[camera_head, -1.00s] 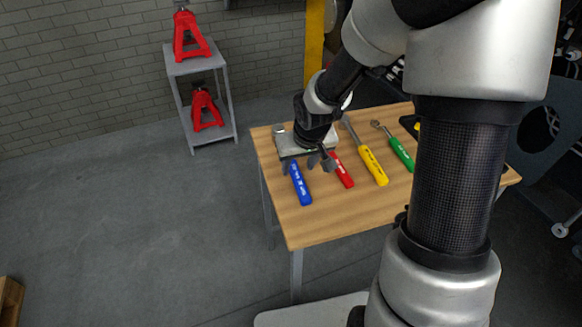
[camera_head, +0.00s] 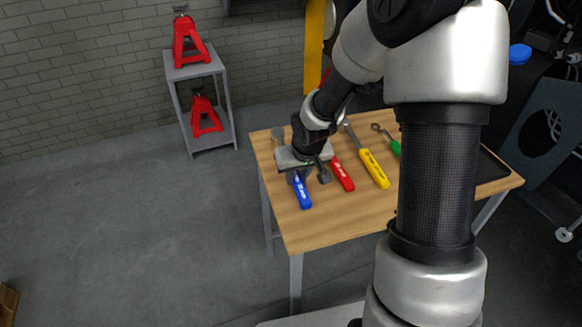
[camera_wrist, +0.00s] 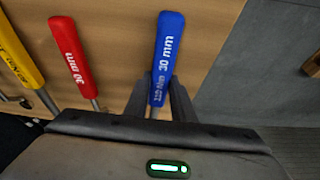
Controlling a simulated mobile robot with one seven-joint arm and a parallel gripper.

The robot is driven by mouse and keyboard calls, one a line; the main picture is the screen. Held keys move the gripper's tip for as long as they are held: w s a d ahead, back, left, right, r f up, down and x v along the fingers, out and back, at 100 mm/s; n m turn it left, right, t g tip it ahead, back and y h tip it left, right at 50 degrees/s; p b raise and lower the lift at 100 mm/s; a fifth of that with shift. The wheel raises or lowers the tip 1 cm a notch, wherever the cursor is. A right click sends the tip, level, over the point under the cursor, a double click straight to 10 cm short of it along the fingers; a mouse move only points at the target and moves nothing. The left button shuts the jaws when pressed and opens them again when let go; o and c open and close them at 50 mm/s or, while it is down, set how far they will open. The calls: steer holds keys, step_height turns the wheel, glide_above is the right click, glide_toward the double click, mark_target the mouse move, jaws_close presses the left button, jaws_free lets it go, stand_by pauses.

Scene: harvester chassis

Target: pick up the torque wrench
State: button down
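Several tools with coloured handles lie side by side on the wooden table. Which is the torque wrench, I cannot tell from the labels. A blue-handled tool (camera_head: 303,192) lies leftmost in the head view and also shows in the wrist view (camera_wrist: 165,50); its handle reads "30 mm". My gripper (camera_wrist: 159,82) is low over the table, its fingers open on either side of the blue handle's lower end. Firm contact is not visible. My gripper hides the tool's middle in the head view. A red-handled tool (camera_head: 342,173) and a yellow-handled tool (camera_head: 374,167) lie to its right.
A green-handled tool (camera_head: 394,146) is partly behind my arm. A dark tray (camera_head: 492,168) lies at the table's right. The wooden table (camera_head: 325,228) has bare room along its front edge. A grey shelf (camera_head: 197,72) with red stands is behind left.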

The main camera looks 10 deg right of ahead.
steer(key=shift+w+r, duration=0.1)
steer(key=shift+r, duration=0.05)
step_height(320, 180, up, 10)
steer(key=p, duration=0.3)
steer(key=shift+p, duration=0.3)
steer(key=c, duration=2.1)
jaws_free()
jaws_close()
